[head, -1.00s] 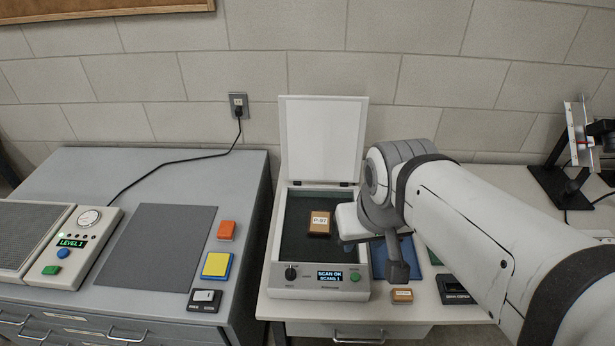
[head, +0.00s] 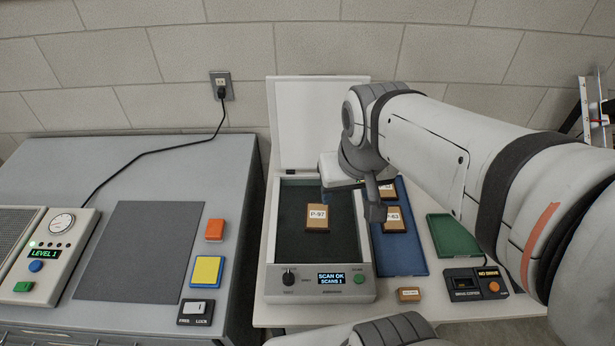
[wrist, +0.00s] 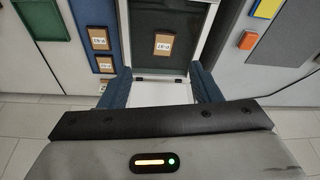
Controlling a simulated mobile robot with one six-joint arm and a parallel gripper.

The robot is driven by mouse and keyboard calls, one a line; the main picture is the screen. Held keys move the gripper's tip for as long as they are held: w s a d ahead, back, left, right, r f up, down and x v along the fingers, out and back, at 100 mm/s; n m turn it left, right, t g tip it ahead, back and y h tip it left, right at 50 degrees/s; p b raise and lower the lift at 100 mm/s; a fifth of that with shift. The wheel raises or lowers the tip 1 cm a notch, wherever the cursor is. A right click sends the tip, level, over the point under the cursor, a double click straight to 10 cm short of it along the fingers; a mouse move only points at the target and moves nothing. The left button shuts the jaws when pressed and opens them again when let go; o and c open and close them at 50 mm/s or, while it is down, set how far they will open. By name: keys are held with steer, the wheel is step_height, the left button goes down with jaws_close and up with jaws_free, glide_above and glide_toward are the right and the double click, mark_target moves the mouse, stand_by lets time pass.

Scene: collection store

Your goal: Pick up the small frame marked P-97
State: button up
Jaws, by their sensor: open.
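The small frame marked P-97 (head: 318,225) has a brown border and a white label. It lies on the dark bed of the scanner (head: 290,245), whose lid (head: 318,120) stands open. In the wrist view, the P-97 frame (wrist: 163,53) lies beyond the fingertips, roughly centred between them. My gripper (wrist: 161,88) is open, with nothing between its blue fingers. In the head view, my wrist is just above the scanner's right side, and the fingers are mostly hidden.
A blue tray (head: 408,255) right of the scanner holds a frame marked P-63 (head: 395,228) and another, partly hidden frame (head: 386,191). A green tray (head: 453,236) and a small black box (head: 474,284) stand further right. A grey mat (head: 140,250) lies on the left cabinet.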

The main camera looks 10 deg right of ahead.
mark_target(317, 218)
steer(key=o, duration=0.6)
steer(key=w+f+m+g+b, duration=0.1)
steer(key=w+f+b, duration=0.4)
steer(key=w+f, duration=0.5)
steer(key=shift+w+f+g, duration=0.4)
steer(key=shift+f, duration=0.25)
steer(key=shift+o, duration=0.8)
steer(key=shift+m+g, duration=0.7)
steer(key=w+f+b, duration=0.1)
steer(key=w+f, duration=0.1)
steer(key=f, duration=0.2)
steer(key=w+f+b, duration=0.1)
steer(key=w+f, duration=0.2)
steer(key=f, duration=0.1)
steer(key=w+f+b, duration=0.1)
steer(key=w+f, duration=0.1)
steer(key=f, duration=0.2)
steer(key=shift+w+f+b, duration=0.35)
steer(key=shift+b, duration=0.05)
steer(key=shift+a+f+p, duration=0.15)
steer(key=shift+f+p, duration=0.05)
steer(key=shift+f, duration=1.8)
steer(key=shift+a+f+p, duration=0.1)
steer(key=shift+f+p, duration=0.05)
steer(key=shift+f, duration=1.8)
